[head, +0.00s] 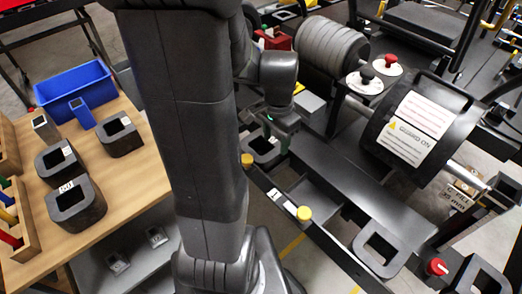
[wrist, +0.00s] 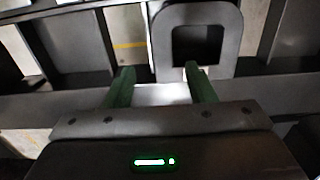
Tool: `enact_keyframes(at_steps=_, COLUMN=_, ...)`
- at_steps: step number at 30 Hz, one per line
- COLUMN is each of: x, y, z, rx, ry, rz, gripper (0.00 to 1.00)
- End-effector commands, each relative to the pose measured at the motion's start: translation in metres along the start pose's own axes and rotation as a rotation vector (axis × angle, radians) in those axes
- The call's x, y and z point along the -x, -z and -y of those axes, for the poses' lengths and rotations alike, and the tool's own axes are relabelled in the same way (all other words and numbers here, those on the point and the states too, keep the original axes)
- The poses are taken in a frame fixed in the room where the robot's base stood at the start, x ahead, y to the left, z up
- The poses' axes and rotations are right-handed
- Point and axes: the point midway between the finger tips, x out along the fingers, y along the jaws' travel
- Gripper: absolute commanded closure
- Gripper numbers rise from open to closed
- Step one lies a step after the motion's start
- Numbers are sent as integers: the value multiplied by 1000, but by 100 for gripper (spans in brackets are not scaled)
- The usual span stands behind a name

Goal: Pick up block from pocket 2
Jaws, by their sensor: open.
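A dark grey block (head: 264,150) with a square hole sits in the stand's rail, right at my gripper in the head view. In the wrist view the block (wrist: 229,45) shows just beyond the fingertips, right of centre. My gripper (wrist: 159,78) has two green fingers, open and spread apart with nothing held. Its right fingertip overlaps the block's near edge in the picture, while the left is off to the block's left; I cannot tell if they touch. In the head view my gripper (head: 275,132) is partly hidden by my arm. No pocket number is legible.
A wooden bench (head: 125,175) at left holds several dark blocks and a blue bin (head: 75,92).

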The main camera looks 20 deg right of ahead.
Motion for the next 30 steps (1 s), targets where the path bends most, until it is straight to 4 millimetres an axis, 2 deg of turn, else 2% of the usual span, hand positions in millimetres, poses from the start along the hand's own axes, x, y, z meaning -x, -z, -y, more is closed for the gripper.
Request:
enact_keyframes(at_steps=3, x=-14, y=-1, z=0, rx=1, ry=-2, rz=2, gripper=50)
enact_keyframes(at_steps=8, x=-23, y=-2, z=1, rx=2, ry=-1, rz=1, gripper=50)
enact_keyframes(at_steps=18, x=-66, y=-8, z=4, rx=0, ry=-2, rz=2, gripper=50)
enact_keyframes(at_steps=27, x=-70, y=-7, z=4, rx=1, ry=0, rz=0, gripper=50)
enact_keyframes(at_steps=28, x=-70, y=-7, z=4, rx=1, ry=0, rz=0, gripper=52)
enact_keyframes(at_steps=30, x=-70, y=-7, z=4, rx=1, ry=0, rz=0, gripper=66)
